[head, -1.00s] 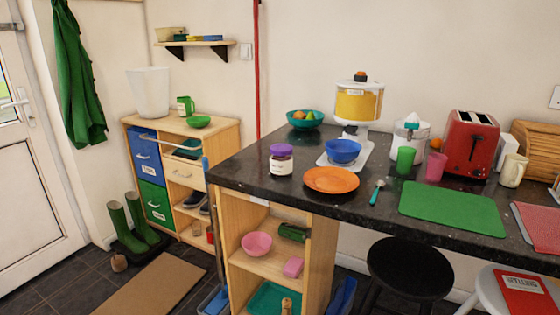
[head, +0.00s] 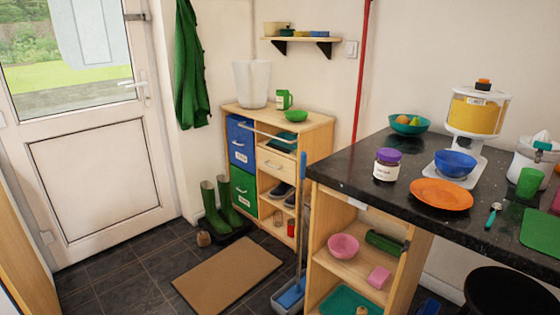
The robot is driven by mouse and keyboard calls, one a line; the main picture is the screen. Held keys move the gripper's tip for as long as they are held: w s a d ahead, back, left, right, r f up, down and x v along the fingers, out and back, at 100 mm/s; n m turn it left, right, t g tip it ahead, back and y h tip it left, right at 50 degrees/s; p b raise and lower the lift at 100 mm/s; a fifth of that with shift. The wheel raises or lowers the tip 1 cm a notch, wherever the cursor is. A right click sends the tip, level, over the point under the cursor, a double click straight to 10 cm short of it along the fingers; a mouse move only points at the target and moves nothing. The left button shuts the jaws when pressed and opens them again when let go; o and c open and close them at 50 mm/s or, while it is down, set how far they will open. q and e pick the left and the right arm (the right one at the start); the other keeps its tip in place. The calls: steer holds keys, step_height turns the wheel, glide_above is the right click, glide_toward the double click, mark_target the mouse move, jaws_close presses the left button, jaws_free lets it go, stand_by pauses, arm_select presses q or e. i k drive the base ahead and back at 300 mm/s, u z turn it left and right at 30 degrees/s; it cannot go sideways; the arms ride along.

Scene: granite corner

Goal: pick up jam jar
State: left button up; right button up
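The jam jar (head: 387,165) stands upright near the left end of the dark granite counter (head: 410,200). It has a purple lid, dark contents and a white label. An orange plate (head: 441,194) is to its right and slightly nearer. The jar is fully visible and nothing touches it. Neither of my grippers is in the head view.
A blue bowl (head: 455,163) sits at the cereal dispenser (head: 477,115) behind the plate. A teal fruit bowl (head: 409,124) is at the back. A blue-handled mop or broom (head: 302,200) stands by the counter's left end. The floor around the brown mat (head: 227,273) is mostly clear.

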mark_target(385, 173)
steer(key=u, duration=0.95)
steer(key=i, duration=2.8)
steer(key=z, duration=1.2)
